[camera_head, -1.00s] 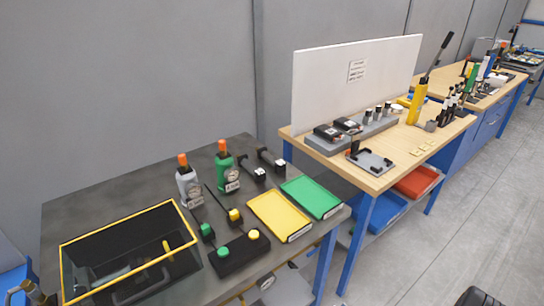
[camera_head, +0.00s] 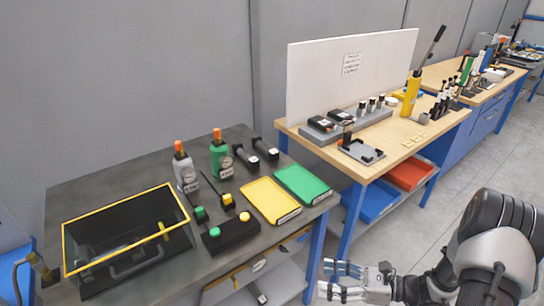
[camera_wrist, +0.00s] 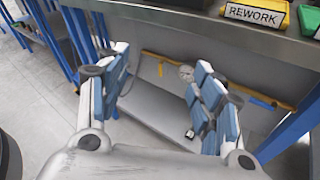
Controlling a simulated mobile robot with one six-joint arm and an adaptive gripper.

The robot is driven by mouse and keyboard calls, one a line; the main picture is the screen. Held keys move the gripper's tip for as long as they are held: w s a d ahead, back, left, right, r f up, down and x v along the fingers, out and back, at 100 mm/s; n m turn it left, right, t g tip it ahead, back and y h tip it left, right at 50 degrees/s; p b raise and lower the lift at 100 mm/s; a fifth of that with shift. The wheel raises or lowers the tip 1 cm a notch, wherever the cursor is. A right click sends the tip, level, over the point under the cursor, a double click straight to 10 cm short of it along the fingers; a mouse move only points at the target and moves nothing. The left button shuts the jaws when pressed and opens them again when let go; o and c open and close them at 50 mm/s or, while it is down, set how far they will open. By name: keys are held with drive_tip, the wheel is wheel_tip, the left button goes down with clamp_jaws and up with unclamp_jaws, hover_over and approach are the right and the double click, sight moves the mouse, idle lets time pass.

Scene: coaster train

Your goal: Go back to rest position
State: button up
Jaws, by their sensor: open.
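My gripper (camera_head: 328,278) is in the lower middle right of the head view, on my arm that enters from the lower right corner. Its fingers point left, in front of the dark table's right front corner. In the wrist view my gripper (camera_wrist: 158,85) has its two blue-padded fingers spread apart with nothing between them. Beyond them show the floor and the shelf under the table.
A wooden bench (camera_head: 400,150) stands behind. Floor at right is clear.

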drive_tip(key=s+a+r+n+g+h, duration=0.1)
drive_tip(key=s+a+r+n+g, duration=0.1)
drive_tip(key=r+n, duration=0.25)
drive_tip(key=s+a+r+n+g+h, duration=0.1)
drive_tip(key=s+a+r+n+g, duration=0.15)
drive_tip(key=r, duration=0.25)
drive_tip(key=s+d+r+n+t+h, duration=0.3)
drive_tip(key=s+r+n+t+h, duration=0.1)
drive_tip(key=s+r+n+h, duration=0.9)
drive_tip(key=shift+s+r+n, duration=0.9)
drive_tip(key=shift+r+n, duration=0.55)
drive_tip(key=shift+n, duration=0.85)
drive_tip(key=shift+a, duration=0.1)
drive_tip(key=shift+c, duration=0.4)
